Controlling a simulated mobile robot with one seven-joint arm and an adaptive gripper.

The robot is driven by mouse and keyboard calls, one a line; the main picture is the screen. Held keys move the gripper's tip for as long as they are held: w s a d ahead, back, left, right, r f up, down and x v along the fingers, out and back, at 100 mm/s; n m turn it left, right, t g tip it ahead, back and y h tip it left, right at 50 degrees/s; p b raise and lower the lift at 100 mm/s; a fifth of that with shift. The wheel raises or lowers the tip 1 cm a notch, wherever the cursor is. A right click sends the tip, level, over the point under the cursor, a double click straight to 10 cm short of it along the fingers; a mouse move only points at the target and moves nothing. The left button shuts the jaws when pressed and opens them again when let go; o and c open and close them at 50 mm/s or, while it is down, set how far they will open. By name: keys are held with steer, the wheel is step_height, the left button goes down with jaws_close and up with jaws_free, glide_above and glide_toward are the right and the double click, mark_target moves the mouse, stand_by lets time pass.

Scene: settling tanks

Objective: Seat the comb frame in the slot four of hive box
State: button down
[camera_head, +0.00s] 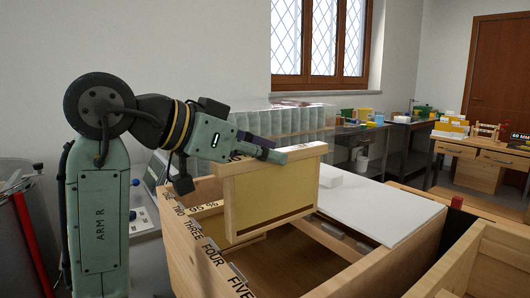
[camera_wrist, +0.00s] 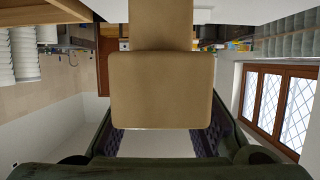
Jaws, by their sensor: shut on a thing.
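The comb frame (camera_head: 268,200) is a pale wooden frame around a cream-yellow panel, hanging roughly upright in the head view. My gripper (camera_head: 266,150) is shut on its top bar, which also fills the middle of the wrist view (camera_wrist: 162,90) between the fingers. The open wooden hive box (camera_head: 192,262) is below. Its left rim carries slot labels ONE to FIVE, with the slot four label FOUR (camera_head: 211,252) toward the near side. The frame is over the box opening, near labels TWO and THREE in the picture. Whether its lower edge is inside the box is unclear.
A white board (camera_head: 385,215) lies at the box's right side. Another open wooden box (camera_head: 488,262) stands at the lower right, close to the hive box. A bench with pale containers (camera_head: 300,121) runs behind. Inside the hive box, the near part looks empty.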

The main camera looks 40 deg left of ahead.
step_height(320, 180, down, 15)
steer(key=b, duration=1)
steer(key=shift+f, duration=0.15)
stand_by(5.2)
steer(key=c, duration=1.3)
jaws_free()
